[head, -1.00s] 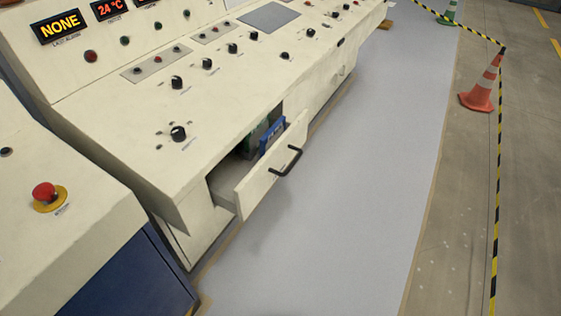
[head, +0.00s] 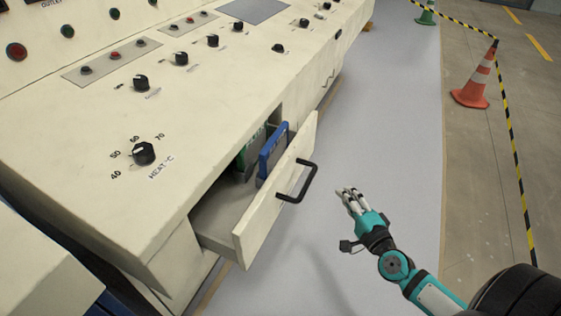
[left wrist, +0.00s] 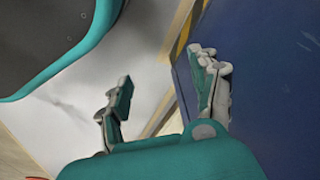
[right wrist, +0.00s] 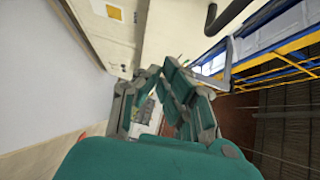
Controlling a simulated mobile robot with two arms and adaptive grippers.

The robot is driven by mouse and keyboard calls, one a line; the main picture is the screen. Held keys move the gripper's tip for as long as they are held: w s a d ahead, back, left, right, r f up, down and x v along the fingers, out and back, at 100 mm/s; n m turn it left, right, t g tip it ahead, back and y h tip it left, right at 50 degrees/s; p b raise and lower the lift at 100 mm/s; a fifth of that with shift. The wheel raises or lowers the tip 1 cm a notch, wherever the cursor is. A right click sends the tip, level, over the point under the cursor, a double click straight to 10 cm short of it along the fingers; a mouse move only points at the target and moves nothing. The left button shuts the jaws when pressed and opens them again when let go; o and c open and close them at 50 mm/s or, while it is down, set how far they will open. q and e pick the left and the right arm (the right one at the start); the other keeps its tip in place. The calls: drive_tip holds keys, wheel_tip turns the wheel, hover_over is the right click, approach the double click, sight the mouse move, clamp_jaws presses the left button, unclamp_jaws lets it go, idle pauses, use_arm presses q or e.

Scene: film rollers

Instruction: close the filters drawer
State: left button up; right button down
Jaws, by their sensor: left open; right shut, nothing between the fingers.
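The drawer (head: 270,203) of the cream console stands pulled out, its top open. A blue item (head: 272,154) and a green item (head: 250,153) stand inside it. Its black handle (head: 297,182) is on the front panel. My right gripper (head: 348,193) is shut and empty, to the right of the handle and apart from it. In the right wrist view my right gripper's fingers (right wrist: 168,72) are together, and a dark curved handle (right wrist: 211,20) shows at the top. My left gripper (left wrist: 162,68) is open and empty; it is outside the head view.
The cream console (head: 90,150) with knobs and buttons fills the left. The grey floor strip (head: 392,120) in front of the drawer is clear apart from my right arm. An orange cone (head: 475,85) and a black-yellow barrier tape (head: 515,150) stand to the right.

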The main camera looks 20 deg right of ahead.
drive_tip(key=r, duration=0.1)
approach(307, 151)
drive_tip(key=w+d, duration=0.2)
drive_tip(key=d, duration=0.1)
use_arm(q)
drive_tip(key=shift+s+a+f+p, duration=0.1)
drive_tip(key=shift+s+f+p, duration=0.25)
drive_tip(key=shift+s+f, duration=0.25)
drive_tip(key=shift+s+a+f+p, duration=0.1)
drive_tip(key=shift+s+f+p, duration=0.25)
drive_tip(key=shift+f, duration=0.45)
use_arm(e)
drive_tip(key=shift+w+a, duration=1.35)
drive_tip(key=shift+w, duration=0.05)
